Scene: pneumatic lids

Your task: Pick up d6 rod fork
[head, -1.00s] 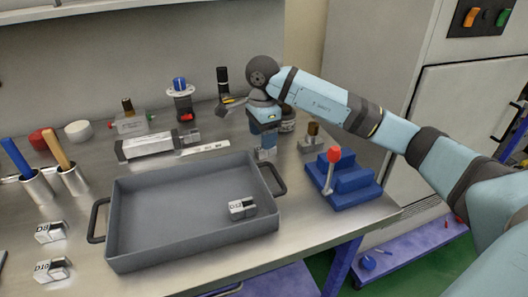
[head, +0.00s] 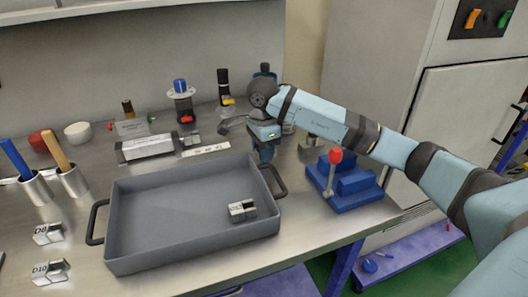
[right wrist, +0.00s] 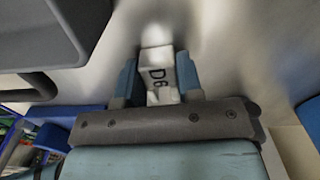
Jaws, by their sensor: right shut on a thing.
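The d6 rod fork (right wrist: 160,76) is a small pale metal piece marked "D6". In the right wrist view it sits between the two blue fingers of my right gripper (right wrist: 158,82). The gripper is shut on it. In the head view my right gripper (head: 267,153) points down at the bench just behind the right end of the grey tray; the fork is mostly hidden there by the fingers. My left gripper is not in view.
The grey tray (head: 117,228) holds another fork (head: 242,210). Forks marked D8 (head: 48,233) and D10 (head: 50,271) lie at the left. A blue stepped block (head: 352,190) with a red-knobbed lever stands right of my gripper. Several fittings line the back.

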